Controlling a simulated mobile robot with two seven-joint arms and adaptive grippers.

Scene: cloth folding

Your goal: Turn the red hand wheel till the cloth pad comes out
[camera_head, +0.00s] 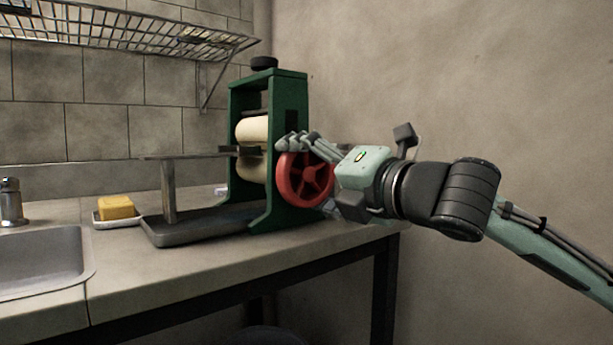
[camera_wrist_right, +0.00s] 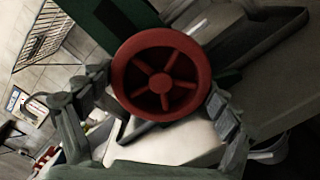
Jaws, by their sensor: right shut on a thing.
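The red hand wheel (camera_head: 306,178) is on the right side of a green-framed roller press (camera_head: 292,100) on the counter. Pale rollers (camera_head: 252,131) sit one above the other inside the frame. My right gripper (camera_head: 302,172) reaches in from the right and is shut on the wheel. In the right wrist view the wheel (camera_wrist_right: 162,76) faces the camera, with a finger of my right gripper (camera_wrist_right: 160,90) at each side of its rim. I see no cloth pad; the space behind the rollers is hidden. My left gripper is out of view.
A flat shelf (camera_head: 180,156) stands in front of the rollers above a grey tray (camera_head: 182,232). A yellow sponge (camera_head: 116,207) lies on a white dish to the left, beside a sink (camera_head: 40,262). A wire rack (camera_head: 120,32) hangs above. The counter's front edge is clear.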

